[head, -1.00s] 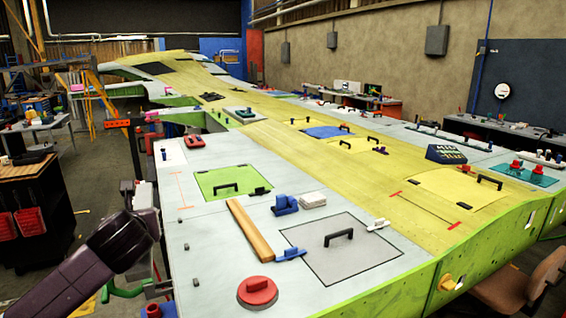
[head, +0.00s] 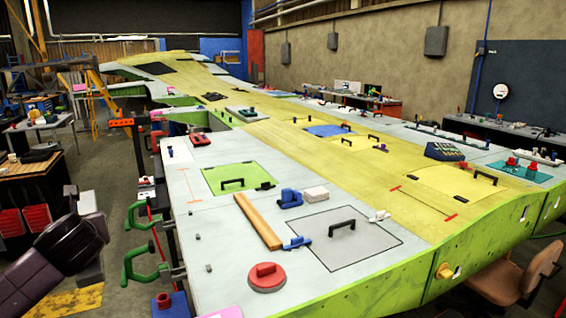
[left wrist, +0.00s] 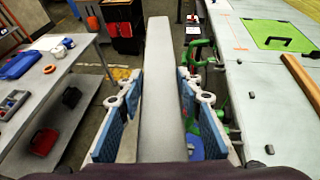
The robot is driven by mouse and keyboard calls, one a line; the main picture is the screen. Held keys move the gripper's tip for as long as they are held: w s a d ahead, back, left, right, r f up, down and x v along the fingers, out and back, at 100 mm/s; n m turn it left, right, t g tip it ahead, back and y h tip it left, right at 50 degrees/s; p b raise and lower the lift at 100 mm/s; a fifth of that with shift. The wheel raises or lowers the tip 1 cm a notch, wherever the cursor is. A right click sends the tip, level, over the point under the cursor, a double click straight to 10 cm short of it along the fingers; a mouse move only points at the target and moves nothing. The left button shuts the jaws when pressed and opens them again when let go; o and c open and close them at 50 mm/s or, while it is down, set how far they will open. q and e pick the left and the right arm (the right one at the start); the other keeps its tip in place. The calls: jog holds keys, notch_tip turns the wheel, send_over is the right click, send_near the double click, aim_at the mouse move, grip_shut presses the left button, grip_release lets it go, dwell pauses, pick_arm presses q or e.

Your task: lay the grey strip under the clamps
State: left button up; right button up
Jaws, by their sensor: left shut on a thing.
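The grey strip (left wrist: 158,60) is long and flat. It runs away from me down the middle of the left wrist view. My left gripper (left wrist: 155,95) is shut on it, with blue-padded fingers on both sides. In the head view only my dark left arm shows at lower left; its gripper and the strip cannot be made out there. Green clamps (head: 142,264) stand along the left edge of the wing jig (head: 215,275). They also show in the left wrist view (left wrist: 198,62), just right of the strip. The strip is apart from the jig's top. My right gripper is not in view.
On the jig lie a wooden bar (head: 257,221), a red round knob (head: 267,277), blue blocks (head: 291,198) and a grey panel with a black handle (head: 345,245). A grey table (left wrist: 50,95) with tools stands left of the strip. Floor shows between table and jig.

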pick_arm(q)
jog(key=s+d+f+n+g+y, duration=0.1)
jog(key=s+f+n+g+y, duration=0.1)
jog(key=s, duration=0.8)
jog(key=s+d+f+n+g+y, duration=0.2)
jog(key=s, duration=0.9)
jog(key=s+d+f+t+h, duration=0.1)
jog(key=d+f, duration=0.4)
jog(key=d, duration=0.6)
jog(key=d+f, duration=0.4)
jog(key=d, duration=0.8)
notch_tip(320, 180, down, 7)
jog(key=b, duration=0.6)
jog(key=shift+a+r+m, duration=0.2)
jog(key=shift+a+m, duration=0.05)
jog(key=shift+m, duration=0.05)
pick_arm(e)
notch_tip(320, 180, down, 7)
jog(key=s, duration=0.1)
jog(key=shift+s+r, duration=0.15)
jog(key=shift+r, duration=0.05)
